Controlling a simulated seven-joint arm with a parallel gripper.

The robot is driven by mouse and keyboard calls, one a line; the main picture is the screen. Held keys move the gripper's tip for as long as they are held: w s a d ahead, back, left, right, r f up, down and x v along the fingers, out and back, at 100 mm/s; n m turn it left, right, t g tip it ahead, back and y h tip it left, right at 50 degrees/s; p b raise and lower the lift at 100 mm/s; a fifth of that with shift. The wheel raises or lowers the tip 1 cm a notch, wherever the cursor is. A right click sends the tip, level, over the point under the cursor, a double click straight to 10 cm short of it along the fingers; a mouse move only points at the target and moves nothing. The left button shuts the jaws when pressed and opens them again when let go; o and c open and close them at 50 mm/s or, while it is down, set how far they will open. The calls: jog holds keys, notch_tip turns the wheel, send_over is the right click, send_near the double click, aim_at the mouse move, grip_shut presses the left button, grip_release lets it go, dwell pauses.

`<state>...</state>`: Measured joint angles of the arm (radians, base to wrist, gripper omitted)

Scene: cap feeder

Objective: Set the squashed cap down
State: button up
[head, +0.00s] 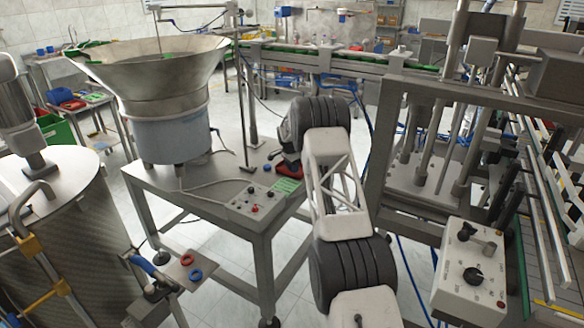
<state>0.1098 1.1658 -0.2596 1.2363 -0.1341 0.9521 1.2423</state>
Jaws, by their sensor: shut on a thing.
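My arm reaches over the steel table (232,225) beside the feeder bowl. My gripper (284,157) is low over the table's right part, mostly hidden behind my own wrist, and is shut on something. I cannot make out the squashed cap in its jaws. A red object (289,169) shows just below the gripper. I cannot tell whether it is a dish or a cap, or whether the gripper touches it. A small blue piece (267,168) is on the table just left of it.
The large feeder bowl (150,75) stands on the table's left. A control box (254,201) and a green card (288,186) lie near the gripper. A small stand with a red ring (187,259) and blue ring (195,275) is in front. A machine frame (385,140) rises to the right.

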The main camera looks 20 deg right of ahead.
jog(key=o, duration=0.9)
jog(key=shift+f, duration=0.1)
jog(key=shift+r, duration=0.2)
notch_tip(320, 180, up, 12)
jog(key=a, duration=0.1)
jog(key=shift+s+a, duration=0.2)
jog(key=shift+f, duration=0.1)
dwell(0.5)
